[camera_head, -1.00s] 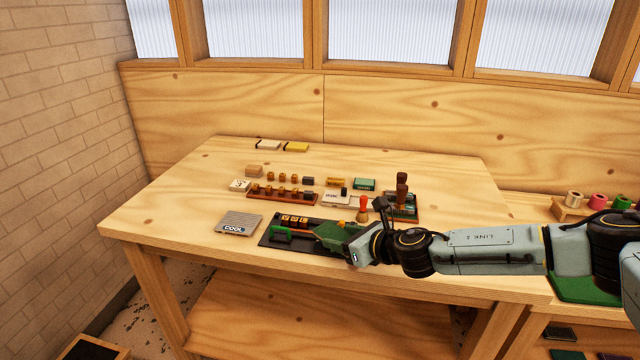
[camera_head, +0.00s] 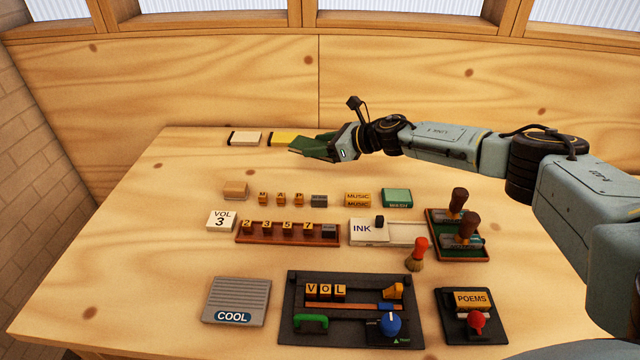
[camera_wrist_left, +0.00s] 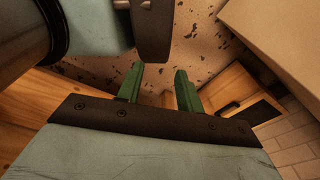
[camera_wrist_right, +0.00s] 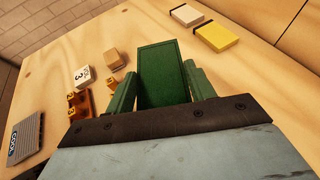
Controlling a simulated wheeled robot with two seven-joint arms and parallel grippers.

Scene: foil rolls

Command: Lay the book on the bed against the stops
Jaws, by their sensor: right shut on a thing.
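A dark green book (camera_wrist_right: 158,62) sits between the fingers of my right gripper (camera_wrist_right: 160,82), which is shut on it. In the head view my right gripper (camera_head: 328,147) holds the book above the back of the table, just right of a yellow book (camera_head: 284,137). The book's far end points left. A black plate (camera_head: 293,338) with "VOL" letter blocks lies front centre; I cannot tell for sure whether it is the bed, and stops are not clear. My left gripper (camera_wrist_left: 160,72) is open and empty over the floor, outside the head view.
A white book (camera_head: 245,139) lies beside the yellow one. A grey "COOL" plate (camera_head: 238,296), a number-block rack (camera_head: 262,239), an INK pad (camera_head: 369,230), a brush (camera_head: 417,255), a stamp tray (camera_head: 447,250) and a POEMS holder (camera_head: 450,325) fill the middle and front. The table's left side is clear.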

